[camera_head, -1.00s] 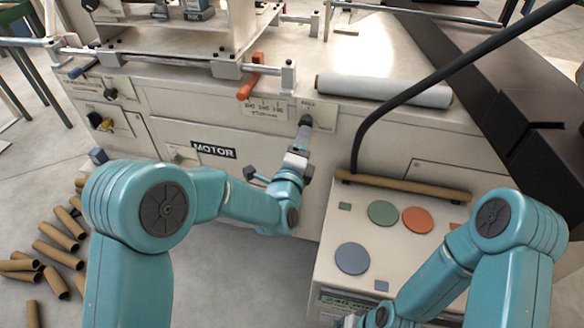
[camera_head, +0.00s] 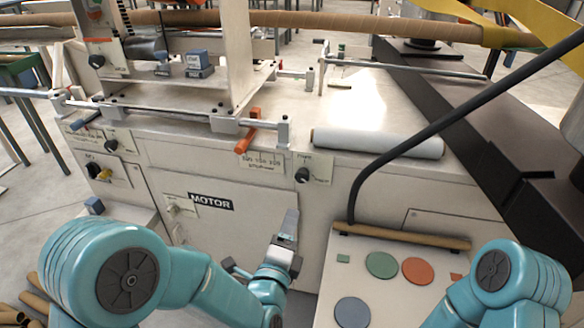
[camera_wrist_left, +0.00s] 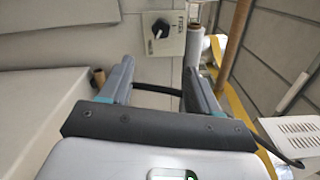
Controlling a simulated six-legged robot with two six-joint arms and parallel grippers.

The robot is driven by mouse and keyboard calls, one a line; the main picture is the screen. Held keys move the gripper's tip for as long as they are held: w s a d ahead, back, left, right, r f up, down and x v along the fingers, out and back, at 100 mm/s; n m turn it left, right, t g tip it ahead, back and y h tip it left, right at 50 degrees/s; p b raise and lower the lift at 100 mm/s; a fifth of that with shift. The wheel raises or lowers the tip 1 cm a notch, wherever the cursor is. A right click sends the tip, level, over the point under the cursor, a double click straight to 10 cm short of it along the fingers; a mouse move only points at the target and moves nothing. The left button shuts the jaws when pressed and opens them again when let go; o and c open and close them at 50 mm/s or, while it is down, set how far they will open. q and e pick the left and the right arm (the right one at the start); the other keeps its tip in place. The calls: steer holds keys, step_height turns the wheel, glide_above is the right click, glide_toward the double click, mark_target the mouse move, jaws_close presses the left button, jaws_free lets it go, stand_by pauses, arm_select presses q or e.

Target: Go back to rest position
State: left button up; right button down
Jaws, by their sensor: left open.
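My left gripper (camera_head: 287,232) is in front of the machine's cream front panel, below and left of the black angle knob (camera_head: 302,174). It is apart from the knob. In the left wrist view its two fingers (camera_wrist_left: 157,88) stand apart with nothing between them, and the knob (camera_wrist_left: 160,28) shows beyond them on its pale plate. My right arm comes in at the lower right of the head view, but its gripper is out of the picture.
The winder's front panel carries a MOTOR label (camera_head: 211,202), an orange handle (camera_head: 246,138) and other knobs. A side panel with coloured discs (camera_head: 382,265) stands at the right. A black hose (camera_head: 420,137) arcs above it. Cardboard tubes (camera_head: 14,314) lie at the lower left.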

arm_select(q)
steer(key=s+a+f+n+g+y, duration=0.2)
steer(key=a+f+n+g+y, duration=0.15)
steer(key=a+f, duration=1)
steer(key=s+f+n+g+h, duration=0.2)
steer(key=s+f+n+g, duration=0.6)
steer(key=s+f+n, duration=0.5)
steer(key=s+d+f+n+g+h, duration=0.1)
steer(key=s+d+f+n+g, duration=0.15)
steer(key=s+n, duration=0.2)
steer(key=s+d+f+n+g+h, duration=0.1)
steer(key=s+d+n+g, duration=0.15)
steer(key=s+n, duration=0.2)
step_height(320, 180, up, 21)
steer(key=p, duration=2.1)
steer(key=shift+s+a+m+g, duration=0.35)
steer(key=shift+a, duration=0.05)
steer(key=shift+r, duration=0.1)
